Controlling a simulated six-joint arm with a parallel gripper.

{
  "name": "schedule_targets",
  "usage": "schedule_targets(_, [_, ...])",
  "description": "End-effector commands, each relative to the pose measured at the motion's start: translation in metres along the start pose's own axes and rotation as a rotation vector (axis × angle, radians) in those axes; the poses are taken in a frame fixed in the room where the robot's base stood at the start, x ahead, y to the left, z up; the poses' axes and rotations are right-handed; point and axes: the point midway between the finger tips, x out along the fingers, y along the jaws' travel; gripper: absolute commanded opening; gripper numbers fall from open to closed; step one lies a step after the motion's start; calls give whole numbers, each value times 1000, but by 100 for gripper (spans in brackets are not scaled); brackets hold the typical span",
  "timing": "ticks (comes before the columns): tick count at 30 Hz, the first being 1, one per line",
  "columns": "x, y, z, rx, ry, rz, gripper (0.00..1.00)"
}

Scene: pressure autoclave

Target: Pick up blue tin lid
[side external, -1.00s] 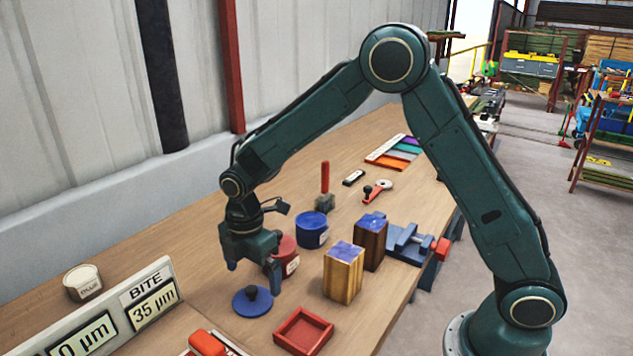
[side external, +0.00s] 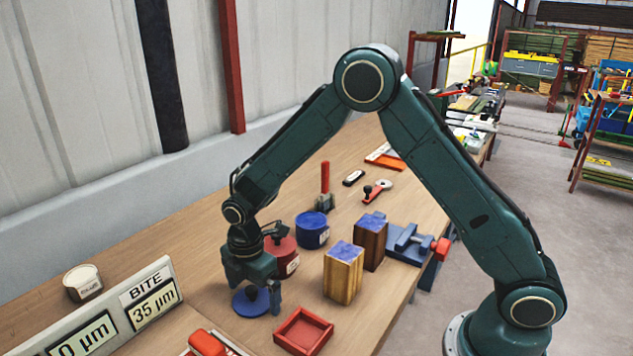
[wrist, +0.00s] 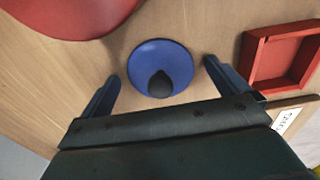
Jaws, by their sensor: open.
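The blue tin lid (side external: 245,304) is a flat blue disc with a dark round knob. It lies on the wooden bench, partly hidden by my gripper in the side view. My gripper (side external: 255,303) is open and pointed down over it. In the wrist view the lid (wrist: 160,62) lies between the two fingers of my gripper (wrist: 160,82), with a gap on each side. The dark knob (wrist: 160,84) is nearer the palm side of the picture. Nothing is held.
A red tin (side external: 284,256) stands close behind the gripper, with a blue tin (side external: 312,230) beyond it. A red tray (side external: 303,331) lies just right of the lid. Two wooden blocks (side external: 343,274) stand further right. A gauge sign (side external: 150,297) is at left.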

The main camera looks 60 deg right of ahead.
Motion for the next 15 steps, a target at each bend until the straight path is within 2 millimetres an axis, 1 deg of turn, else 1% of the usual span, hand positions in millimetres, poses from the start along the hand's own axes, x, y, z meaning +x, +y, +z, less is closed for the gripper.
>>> schedule_targets(9, [0, 0, 0, 0, 0, 0, 100])
schedule_targets(11, [0, 0, 0, 0, 0, 0, 90])
schedule_targets(15, [0, 0, 0, 0, 0, 0, 62])
